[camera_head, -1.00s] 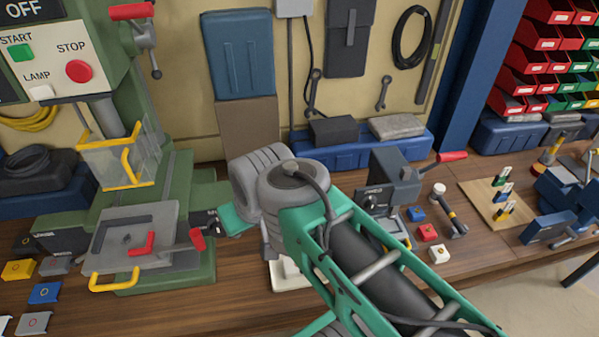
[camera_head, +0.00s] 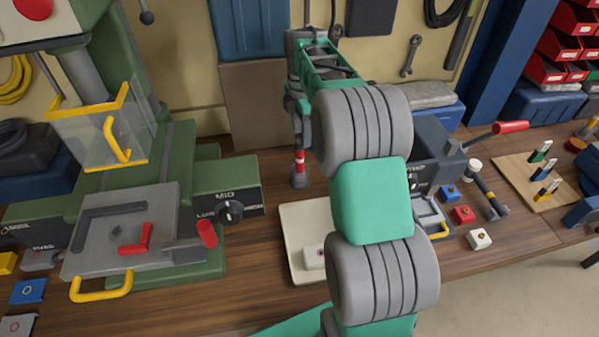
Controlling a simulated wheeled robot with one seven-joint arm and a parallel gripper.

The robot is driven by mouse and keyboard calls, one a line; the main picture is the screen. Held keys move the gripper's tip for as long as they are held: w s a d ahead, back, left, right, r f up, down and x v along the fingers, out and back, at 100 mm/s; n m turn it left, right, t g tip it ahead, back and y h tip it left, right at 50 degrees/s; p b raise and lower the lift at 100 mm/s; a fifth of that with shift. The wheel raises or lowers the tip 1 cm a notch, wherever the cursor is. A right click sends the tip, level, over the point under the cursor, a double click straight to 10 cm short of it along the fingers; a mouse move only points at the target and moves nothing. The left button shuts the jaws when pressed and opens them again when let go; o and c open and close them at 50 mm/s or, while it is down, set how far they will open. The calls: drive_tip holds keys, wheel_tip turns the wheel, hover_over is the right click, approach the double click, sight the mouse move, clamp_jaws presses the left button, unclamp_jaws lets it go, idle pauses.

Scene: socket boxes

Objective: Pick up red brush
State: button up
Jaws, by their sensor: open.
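A small upright piece with red and white bands (camera_head: 299,162) and a grey foot stands at the back of the wooden bench, left of my arm's middle. It looks like the red brush, but I cannot tell for sure. My gripper (camera_head: 299,136) is at the far end of my arm and points down, just above or around the top of this piece. Its fingers are small and partly hidden by my own links. It is open. Whether the fingers touch the piece I cannot tell.
A green machine with a yellow-framed guard (camera_head: 104,128) stands at left. A pale board (camera_head: 296,240) lies under my arm. At right are a grey device (camera_head: 440,150), small coloured boxes and a wooden board (camera_head: 510,172) with several coloured pieces. A brown panel (camera_head: 258,100) stands behind.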

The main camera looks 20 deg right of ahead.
sight(299, 152)
drive_tip(key=shift+w+d+f, duration=0.1)
drive_tip(key=shift+f, duration=0.45)
drive_tip(key=f, duration=0.2)
drive_tip(key=f+p, duration=0.1)
drive_tip(key=f, duration=0.1)
drive_tip(key=f+p, duration=0.1)
drive_tip(key=f, duration=0.2)
drive_tip(key=shift+a, duration=0.4)
drive_tip(key=shift+r, duration=0.1)
clamp_jaws()
